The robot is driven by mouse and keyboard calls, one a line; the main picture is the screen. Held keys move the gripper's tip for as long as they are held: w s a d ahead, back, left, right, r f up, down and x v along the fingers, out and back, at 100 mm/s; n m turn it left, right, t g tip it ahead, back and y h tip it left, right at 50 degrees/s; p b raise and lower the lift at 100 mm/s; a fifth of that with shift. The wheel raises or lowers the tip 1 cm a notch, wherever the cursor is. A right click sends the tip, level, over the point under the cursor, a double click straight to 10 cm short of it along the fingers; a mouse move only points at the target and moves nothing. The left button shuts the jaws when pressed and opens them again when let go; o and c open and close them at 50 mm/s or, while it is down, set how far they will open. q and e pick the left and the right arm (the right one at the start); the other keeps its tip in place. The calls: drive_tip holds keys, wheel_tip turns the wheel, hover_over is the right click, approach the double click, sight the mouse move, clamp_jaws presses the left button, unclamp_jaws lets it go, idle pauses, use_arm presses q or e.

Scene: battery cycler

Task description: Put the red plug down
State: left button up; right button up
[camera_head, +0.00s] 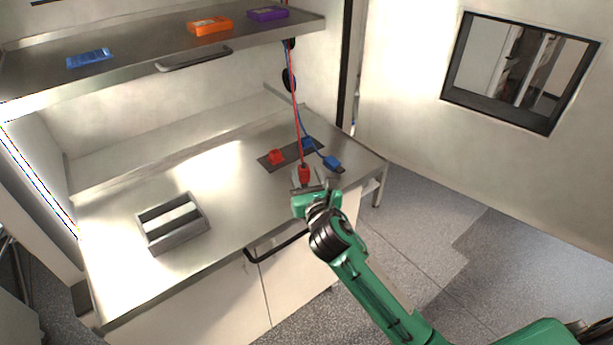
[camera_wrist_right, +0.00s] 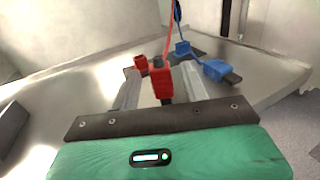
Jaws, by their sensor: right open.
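The red plug (camera_head: 304,174) is near the front right of the steel bench, with its red cable (camera_head: 295,105) running up to the shelf. My right gripper (camera_head: 308,184) is open at the red plug. In the right wrist view the red plug (camera_wrist_right: 161,82) stands roughly upright between the two spread fingers (camera_wrist_right: 163,88). Whether its lower end touches the bench is hard to tell. The red socket piece (camera_head: 275,157) is behind and left of it on a dark plate (camera_head: 272,165). My left gripper is not in view.
A blue plug (camera_head: 332,162) lies right of the red plug, near a blue socket piece (camera_head: 308,144). A grey metal tray (camera_head: 180,238) sits on the left of the bench. The shelf above holds blue, orange (camera_head: 210,26) and purple items. The bench's middle is clear.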

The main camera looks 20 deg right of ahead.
drive_tip(key=s+b, duration=0.2)
drive_tip(key=s, duration=0.9)
drive_tip(key=shift+s+a, duration=0.25)
drive_tip(key=shift+a, duration=0.05)
